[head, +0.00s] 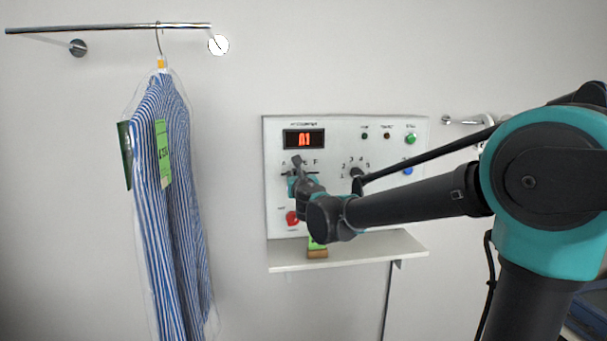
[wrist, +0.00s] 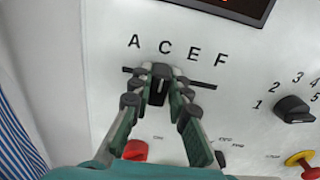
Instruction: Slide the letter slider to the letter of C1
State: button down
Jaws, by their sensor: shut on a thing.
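The letter slider (wrist: 159,88) is a dark knob on a black horizontal slot below the printed letters A, C, E and F. In the wrist view it sits below the letter C (wrist: 165,47). My gripper (wrist: 159,74) is shut on the knob, with one finger on each side. In the head view my gripper (head: 299,178) is at the left part of the white control panel (head: 345,135) and hides most of the slider. The red display (head: 304,139) shows two characters ending in 1; the first is hard to read.
A numbered dial (wrist: 292,108) is right of the slider. A red button (wrist: 135,150) and a red-yellow knob (wrist: 311,172) lie lower. The shelf (head: 400,246) holds a small block with a green note (head: 317,252). A striped shirt (head: 190,190) hangs from the rail (head: 110,28) at left.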

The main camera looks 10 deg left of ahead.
jog(key=c, duration=1.4)
grip_release()
jog(key=shift+c, duration=0.2)
jog(key=shift+s, duration=0.1)
jog(key=v, duration=1.1)
jog(key=shift+s, duration=0.4)
jog(key=shift+d, duration=0.1)
